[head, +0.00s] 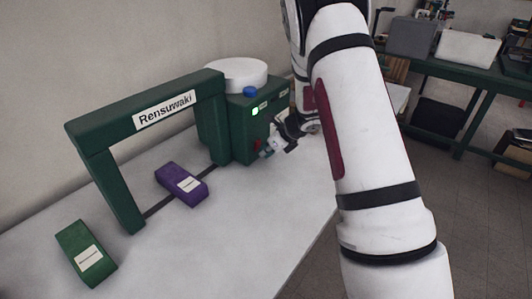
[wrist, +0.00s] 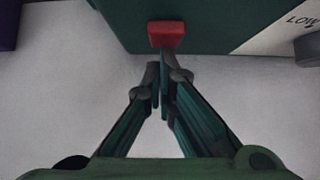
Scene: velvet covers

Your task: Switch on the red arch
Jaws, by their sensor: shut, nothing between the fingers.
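The arch (head: 150,112) is dark green in the head view, not red, with a "Rensuwaki" label on its crossbar. A green control box (head: 238,140) joins its right end. A small green light (head: 255,111) glows on the box, and a blue button (head: 250,91) sits on top. Low on the box front is a red button (head: 257,143), which also shows in the wrist view (wrist: 166,34). My gripper (head: 266,152) is shut and empty, its fingertips (wrist: 165,66) right in front of the red button. I cannot tell whether they touch it.
A purple block (head: 182,184) lies under the arch on a dark strip, and a green block (head: 85,252) lies at the front left of the white table (head: 240,240). A white round drum (head: 238,74) stands behind the box. A green shelf with boxes is at the back right.

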